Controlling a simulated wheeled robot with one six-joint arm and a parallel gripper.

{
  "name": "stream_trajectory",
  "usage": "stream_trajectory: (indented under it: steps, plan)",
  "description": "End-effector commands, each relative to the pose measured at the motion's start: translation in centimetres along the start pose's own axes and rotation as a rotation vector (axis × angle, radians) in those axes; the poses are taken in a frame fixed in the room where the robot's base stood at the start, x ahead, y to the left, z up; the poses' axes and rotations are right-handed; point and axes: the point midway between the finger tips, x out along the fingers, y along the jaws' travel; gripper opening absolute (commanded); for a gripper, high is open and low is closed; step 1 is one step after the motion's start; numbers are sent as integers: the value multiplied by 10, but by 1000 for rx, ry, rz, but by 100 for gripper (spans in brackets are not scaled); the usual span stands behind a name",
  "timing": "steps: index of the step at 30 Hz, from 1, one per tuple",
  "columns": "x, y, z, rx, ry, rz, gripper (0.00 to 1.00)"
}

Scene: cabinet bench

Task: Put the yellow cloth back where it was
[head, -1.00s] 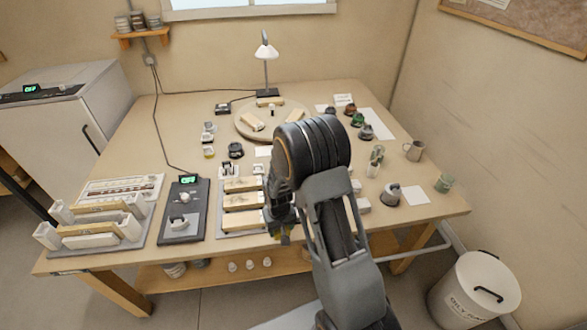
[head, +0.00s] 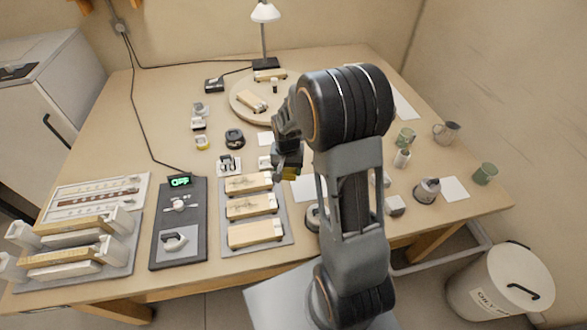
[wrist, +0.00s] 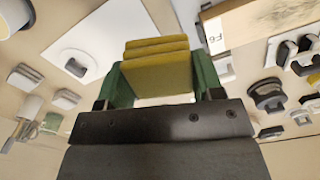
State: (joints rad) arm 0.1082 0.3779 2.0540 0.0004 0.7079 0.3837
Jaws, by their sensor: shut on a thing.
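My gripper (head: 288,164) is above the table, just right of the grey mat with the wooden blocks. It is shut on the yellow cloth (wrist: 157,66), a folded stack held between its green fingers in the wrist view. In the head view only a small yellow edge of the cloth (head: 291,173) shows below the jaws; my arm hides much of what lies behind it. A white sheet (head: 304,188) lies on the table just right of the gripper and shows in the wrist view (wrist: 100,45) too.
A grey mat (head: 285,238) holds wooden blocks (head: 252,206). A round board (head: 240,110) and a lamp (head: 264,12) stand behind. A dark panel reading OFF (head: 180,218) is to the left. Cups (head: 486,173) stand at the right, with a bin (head: 500,285) on the floor.

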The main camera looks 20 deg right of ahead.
Motion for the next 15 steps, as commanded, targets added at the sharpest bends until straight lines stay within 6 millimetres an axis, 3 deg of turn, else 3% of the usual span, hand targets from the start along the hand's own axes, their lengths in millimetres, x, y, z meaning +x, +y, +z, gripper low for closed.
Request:
stream_trajectory:
  steps: [1, 6, 11, 15]
  plan:
    - [4, 7, -3, 84, 8, -4, 39]
    - [-18, 27, -3, 316, 5, -3, 39]
    - [-30, 38, -2, 447, 3, -2, 39]
    - [-28, 39, -15, 491, -2, 0, 39]
